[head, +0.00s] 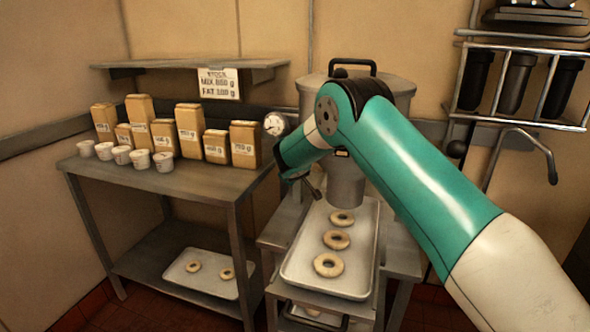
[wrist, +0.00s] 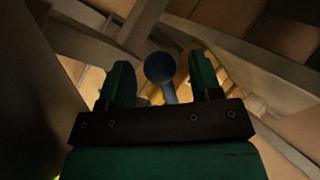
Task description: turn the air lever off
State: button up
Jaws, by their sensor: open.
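In the wrist view a round dark blue-grey knob on a short stalk (wrist: 160,70), which looks like the air lever's end, sits between the fingers of my gripper (wrist: 164,88). My gripper is open, with a gap on each side of the knob. I cannot tell how deep the knob lies between the fingers. In the head view my arm reaches to the front left of the large grey hopper (head: 400,92), and my gripper (head: 290,174) is mostly hidden. A short dark rod (head: 313,188) shows just beside it; I cannot tell whether it is the lever.
A pressure gauge (head: 275,124) is just left of my arm. A tray (head: 291,270) with 3 dough rings lies below the hopper. A side table (head: 190,182) at left holds paper bags and cups.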

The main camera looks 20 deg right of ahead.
jog(key=b+v, duration=0.3)
jog(key=v, duration=1.3)
jog(key=shift+d, duration=0.15)
